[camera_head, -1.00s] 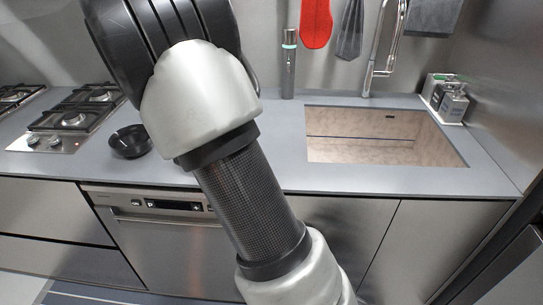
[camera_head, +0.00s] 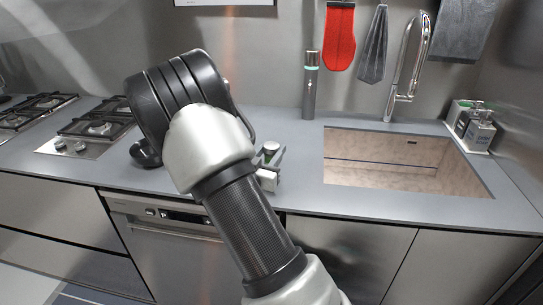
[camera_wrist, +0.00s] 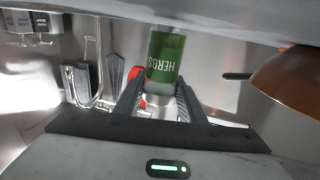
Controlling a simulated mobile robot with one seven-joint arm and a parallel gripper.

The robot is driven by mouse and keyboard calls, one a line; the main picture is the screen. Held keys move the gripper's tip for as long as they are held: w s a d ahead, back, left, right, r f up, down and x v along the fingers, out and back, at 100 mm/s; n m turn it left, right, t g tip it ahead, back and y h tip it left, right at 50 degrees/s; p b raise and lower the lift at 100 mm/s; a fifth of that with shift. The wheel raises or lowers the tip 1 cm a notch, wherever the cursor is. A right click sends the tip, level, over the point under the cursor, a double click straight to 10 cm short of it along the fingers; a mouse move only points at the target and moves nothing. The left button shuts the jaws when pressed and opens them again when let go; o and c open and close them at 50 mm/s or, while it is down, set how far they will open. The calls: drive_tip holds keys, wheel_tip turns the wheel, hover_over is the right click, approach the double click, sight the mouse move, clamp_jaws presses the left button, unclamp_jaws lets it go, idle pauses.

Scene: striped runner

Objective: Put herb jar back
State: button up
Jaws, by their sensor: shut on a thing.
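The herb jar (camera_wrist: 165,58) has a green label reading HERBS, upside down in the wrist view. It sits between the two dark fingers of my gripper (camera_wrist: 160,92), which is shut on it. In the head view, my gripper (camera_head: 267,176) is low near the counter's front part, left of the sink. A small part of the jar (camera_head: 271,150) shows there beside my arm. I cannot tell whether the jar touches the counter.
The counter (camera_head: 300,195) has a sink (camera_head: 385,165) and tap (camera_head: 405,80) at right, with soap bottles (camera_head: 475,128) beyond. A grey cylinder (camera_head: 310,90) stands behind. A dark bowl (camera_head: 146,153) and hob (camera_head: 90,130) are left. A brown rounded object (camera_wrist: 292,75) is near my gripper.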

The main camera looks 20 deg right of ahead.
drive_tip(key=shift+f, duration=0.4)
drive_tip(key=shift+f, duration=0.1)
drive_tip(key=shift+f, duration=0.15)
drive_tip(key=o, duration=1.1)
